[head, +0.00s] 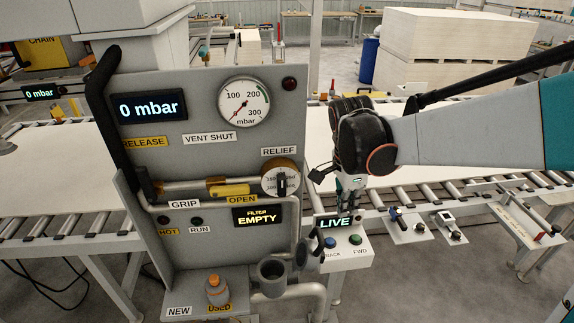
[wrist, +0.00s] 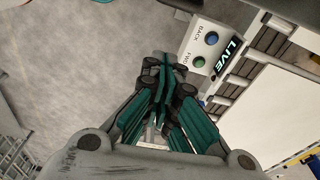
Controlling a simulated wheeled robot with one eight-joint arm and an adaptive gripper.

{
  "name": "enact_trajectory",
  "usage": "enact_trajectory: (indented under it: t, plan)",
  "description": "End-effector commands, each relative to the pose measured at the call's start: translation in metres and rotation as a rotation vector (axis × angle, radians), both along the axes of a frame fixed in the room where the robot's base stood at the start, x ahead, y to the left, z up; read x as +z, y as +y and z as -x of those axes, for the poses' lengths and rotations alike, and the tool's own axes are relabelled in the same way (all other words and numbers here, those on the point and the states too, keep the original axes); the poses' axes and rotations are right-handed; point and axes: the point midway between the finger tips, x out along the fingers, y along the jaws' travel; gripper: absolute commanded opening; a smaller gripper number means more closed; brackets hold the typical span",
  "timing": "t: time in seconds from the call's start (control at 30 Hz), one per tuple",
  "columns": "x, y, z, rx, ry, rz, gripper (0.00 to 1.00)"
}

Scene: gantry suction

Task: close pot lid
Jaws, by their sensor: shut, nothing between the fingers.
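The grey filter pot (head: 272,277) sits low at the right of the panel, with its round mouth uncovered and dark inside. A grey round lid (head: 309,254) stands tilted up beside the pot's right side, apart from the mouth. I cannot make out the pot or the lid in the wrist view.
The control box (head: 343,243) with blue and green buttons is close beside my gripper. The panel's gripping lever (head: 225,188) and a roller conveyor (head: 440,205) are nearby.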

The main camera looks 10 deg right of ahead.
Motion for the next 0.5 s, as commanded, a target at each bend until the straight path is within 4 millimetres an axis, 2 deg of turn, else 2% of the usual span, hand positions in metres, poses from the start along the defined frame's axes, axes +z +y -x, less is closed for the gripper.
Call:
enact_trajectory:
  t: [0.13, 0.27, 0.5]
  plan:
    - [0.0, -0.001, -0.006, -0.062, 0.016, 0.005, 0.0]
    - [-0.01, -0.002, -0.006, -0.071, 0.018, 0.005, 0.0]
    - [-0.051, -0.006, -0.006, -0.07, 0.018, 0.005, 0.0]
